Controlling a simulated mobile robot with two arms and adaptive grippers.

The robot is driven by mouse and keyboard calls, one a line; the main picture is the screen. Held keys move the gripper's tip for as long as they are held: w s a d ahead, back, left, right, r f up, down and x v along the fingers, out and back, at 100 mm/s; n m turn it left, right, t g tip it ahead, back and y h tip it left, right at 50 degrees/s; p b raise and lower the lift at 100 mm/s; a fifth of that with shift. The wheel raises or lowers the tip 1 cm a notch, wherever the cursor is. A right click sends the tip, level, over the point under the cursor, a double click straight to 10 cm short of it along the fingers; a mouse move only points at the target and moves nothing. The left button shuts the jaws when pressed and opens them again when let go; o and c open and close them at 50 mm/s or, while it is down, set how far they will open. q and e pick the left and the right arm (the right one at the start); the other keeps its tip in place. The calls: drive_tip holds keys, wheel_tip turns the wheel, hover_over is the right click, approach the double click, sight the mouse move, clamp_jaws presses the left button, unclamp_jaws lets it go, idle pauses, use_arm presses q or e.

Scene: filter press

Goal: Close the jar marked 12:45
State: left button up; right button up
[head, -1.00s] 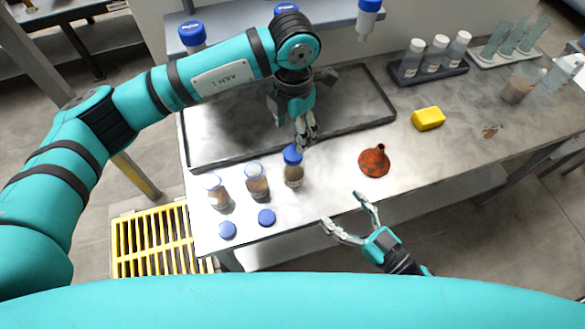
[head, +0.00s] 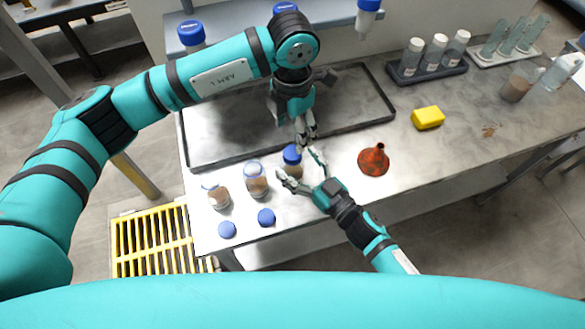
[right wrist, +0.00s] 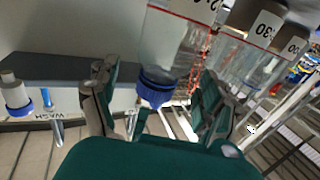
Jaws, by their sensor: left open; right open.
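A jar (head: 295,170) with a blue lid (head: 292,153) on it stands at the right end of a row of three jars. My right gripper (head: 297,164) is open, its fingers on either side of this jar. In the right wrist view the jar (right wrist: 178,40) appears upside down, its blue lid (right wrist: 155,88) between the open fingers; its label is cut off, so the time cannot be read fully. My left gripper (head: 306,132) is open just behind and above the lid. Whether either gripper touches the jar cannot be told.
Two open jars, one in the middle (head: 257,184) and one at left (head: 218,198), stand beside it. Two loose blue lids (head: 227,230) (head: 266,217) lie near the front edge. A red funnel (head: 374,160), yellow block (head: 428,118) and black tray (head: 215,158) are around.

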drive_tip(key=shift+x, duration=1.2)
drive_tip(key=shift+c, duration=0.2)
clamp_jaws()
